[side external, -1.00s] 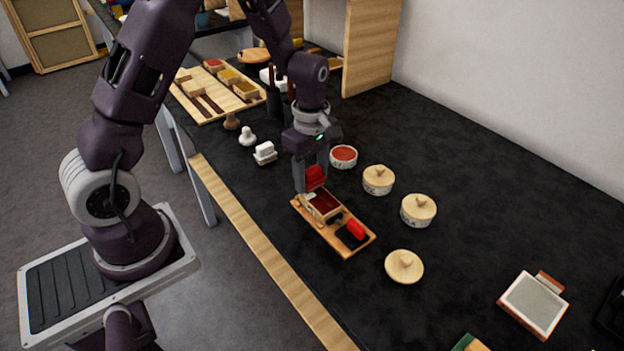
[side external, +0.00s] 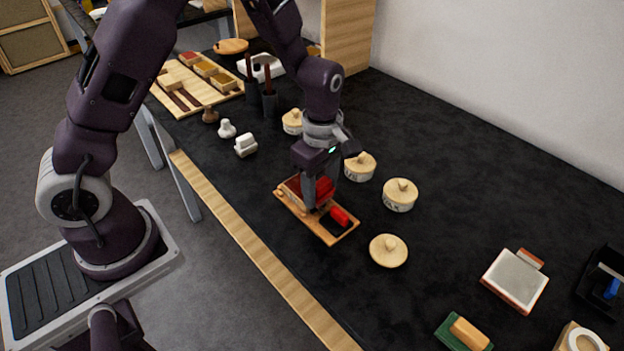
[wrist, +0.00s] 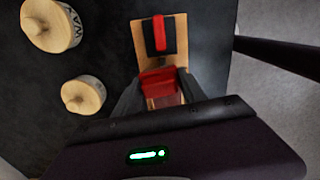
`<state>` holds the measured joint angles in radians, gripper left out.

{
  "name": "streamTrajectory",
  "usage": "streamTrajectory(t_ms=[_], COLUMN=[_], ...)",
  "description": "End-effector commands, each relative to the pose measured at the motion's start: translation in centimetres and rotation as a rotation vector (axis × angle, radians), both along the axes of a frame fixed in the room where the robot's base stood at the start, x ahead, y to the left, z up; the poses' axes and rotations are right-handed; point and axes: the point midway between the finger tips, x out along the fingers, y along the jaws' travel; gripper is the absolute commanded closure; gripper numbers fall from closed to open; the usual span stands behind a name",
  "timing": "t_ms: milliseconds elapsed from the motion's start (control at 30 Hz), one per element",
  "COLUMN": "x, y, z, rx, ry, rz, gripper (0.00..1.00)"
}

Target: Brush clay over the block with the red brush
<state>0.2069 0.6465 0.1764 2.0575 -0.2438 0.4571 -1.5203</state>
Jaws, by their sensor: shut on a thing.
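My gripper (side external: 313,205) is shut on the red brush (side external: 324,188), low over the block (side external: 292,187). The block has light wooden sides and a dark red top face in a wooden tray (side external: 333,237). In the wrist view the brush (wrist: 158,82) is a wide red piece between my two fingers, with part of the dark red block face (wrist: 168,101) just below it. The brush overlaps the block face; I cannot tell whether it touches. My fingers hide part of the block. A second red piece (side external: 340,217) rests on a black patch at the tray's near end.
Lidded jars (side external: 360,166) (side external: 400,194) stand right of the tray, and a loose wooden lid (side external: 388,250) lies nearby. White pieces (side external: 246,146) stand at left, dark cups with handles (side external: 269,103) behind. The right foreground has a framed pad (side external: 515,280); table between is clear.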

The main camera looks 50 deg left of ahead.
Motion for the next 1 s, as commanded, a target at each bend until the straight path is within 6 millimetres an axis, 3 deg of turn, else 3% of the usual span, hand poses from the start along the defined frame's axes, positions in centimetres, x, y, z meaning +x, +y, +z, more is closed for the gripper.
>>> streamTrajectory(t_ms=[1000], x=[0.0], y=[9.1], z=[0.0], rx=[0.000], ry=[0.000], rz=[0.001], gripper=[0.90])
